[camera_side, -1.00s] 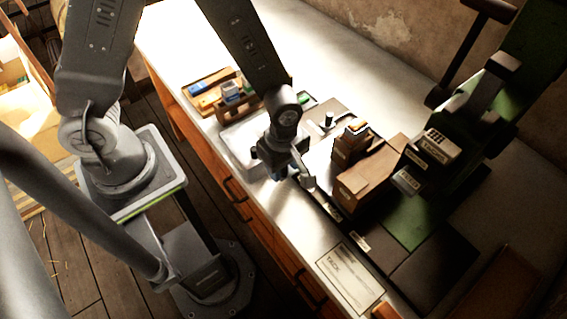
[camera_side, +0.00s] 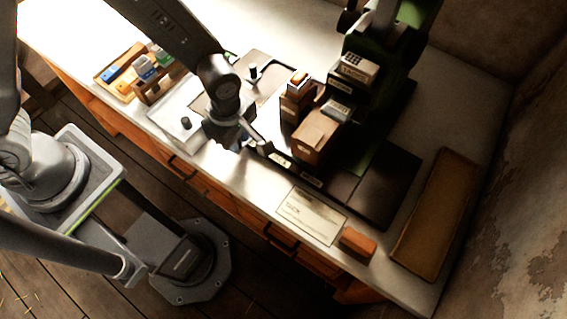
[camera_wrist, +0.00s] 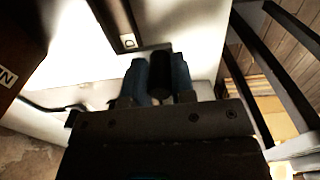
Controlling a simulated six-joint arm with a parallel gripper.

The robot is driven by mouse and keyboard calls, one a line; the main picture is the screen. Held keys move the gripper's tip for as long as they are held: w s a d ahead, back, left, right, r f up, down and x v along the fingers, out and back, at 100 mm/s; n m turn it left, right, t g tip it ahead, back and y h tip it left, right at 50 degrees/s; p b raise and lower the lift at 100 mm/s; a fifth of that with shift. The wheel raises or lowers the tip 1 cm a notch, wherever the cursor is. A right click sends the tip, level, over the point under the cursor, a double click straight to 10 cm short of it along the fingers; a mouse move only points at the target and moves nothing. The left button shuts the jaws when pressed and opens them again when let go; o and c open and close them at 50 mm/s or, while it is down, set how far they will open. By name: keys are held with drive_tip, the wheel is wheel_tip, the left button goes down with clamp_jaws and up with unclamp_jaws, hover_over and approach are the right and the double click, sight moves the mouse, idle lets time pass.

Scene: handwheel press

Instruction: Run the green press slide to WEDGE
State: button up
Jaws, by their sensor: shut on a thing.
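The green press (camera_side: 408,18) stands at the back, with a label block reading unclearly on its front. A brown block (camera_side: 315,138) sits below it over a dark bed with a narrow green strip (camera_side: 361,157). Small white tags (camera_side: 279,159) lie along the bed's front edge; their words are too small to read. My gripper (camera_side: 245,140) is at the bed's left front end. In the wrist view, its blue-padded fingers (camera_wrist: 160,78) are shut on a dark round handle (camera_wrist: 161,66). What the handle joins is hidden.
A white card (camera_side: 311,214) and a small orange-brown block (camera_side: 357,243) lie on the front of the bench. A brown board (camera_side: 436,215) lies at right. A wooden tray (camera_side: 119,72) with small coloured items is at back left. A pale plate with a knob (camera_side: 186,123) is left of my gripper.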

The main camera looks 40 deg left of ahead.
drive_tip(key=d, duration=1.2)
drive_tip(key=shift+d, duration=0.35)
drive_tip(key=o, duration=1.4)
drive_tip(key=shift+c, duration=0.2)
wheel_tip(320, 180, up, 8)
